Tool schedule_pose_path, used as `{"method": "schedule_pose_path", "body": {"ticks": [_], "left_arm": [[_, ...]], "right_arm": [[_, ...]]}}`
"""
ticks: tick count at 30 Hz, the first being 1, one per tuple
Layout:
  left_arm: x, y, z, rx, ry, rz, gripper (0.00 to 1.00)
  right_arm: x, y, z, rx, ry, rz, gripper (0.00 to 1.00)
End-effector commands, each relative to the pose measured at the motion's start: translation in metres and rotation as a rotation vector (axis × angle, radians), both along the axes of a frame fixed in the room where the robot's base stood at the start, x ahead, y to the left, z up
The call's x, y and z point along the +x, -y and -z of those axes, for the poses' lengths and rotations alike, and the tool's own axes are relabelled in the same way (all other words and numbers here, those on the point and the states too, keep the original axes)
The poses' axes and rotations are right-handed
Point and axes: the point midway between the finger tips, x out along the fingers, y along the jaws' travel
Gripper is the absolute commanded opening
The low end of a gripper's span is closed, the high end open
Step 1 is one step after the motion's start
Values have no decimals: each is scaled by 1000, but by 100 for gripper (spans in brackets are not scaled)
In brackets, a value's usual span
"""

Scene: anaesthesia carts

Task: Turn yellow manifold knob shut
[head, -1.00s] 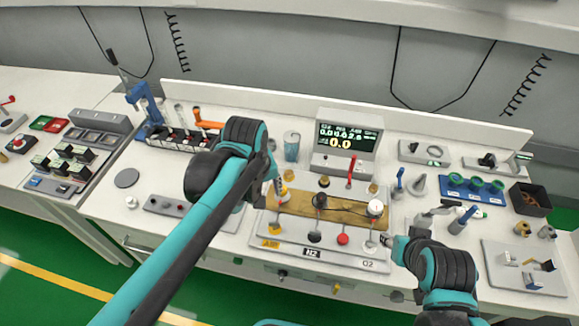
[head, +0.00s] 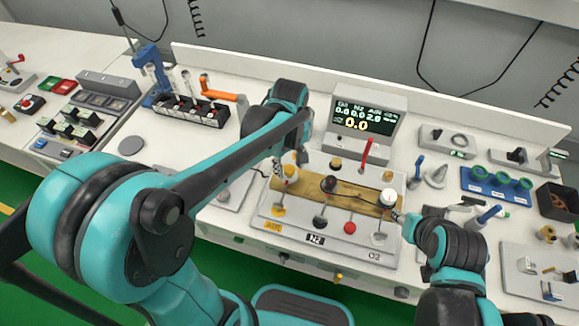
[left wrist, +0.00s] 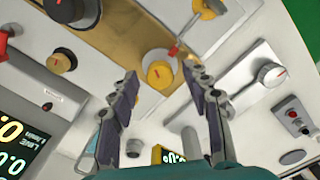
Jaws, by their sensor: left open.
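A red lever (head: 367,153) rises at the manifold's rear, before the display box (head: 366,125). A front-left knob (head: 278,210) and a red knob (head: 349,228) line the front. A rack (head: 190,108) stands left.

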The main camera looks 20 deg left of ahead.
Motion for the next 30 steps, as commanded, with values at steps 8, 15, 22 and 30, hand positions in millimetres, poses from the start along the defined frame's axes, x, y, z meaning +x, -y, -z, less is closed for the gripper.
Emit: {"method": "schedule_pose_path", "body": {"ticks": [8,15,22,30], "left_arm": [[0,0,1,0,0,0,42],[0,0,1,0,0,0,0],[0,0,1,0,0,16,0],[0,0,0,0,0,139,0]], "right_arm": [[0,0,0,0,0,0,40],[0,0,0,0,0,0,40],[0,0,-1,0,0,0,40],[0,0,-7,0,0,0,40]]}}
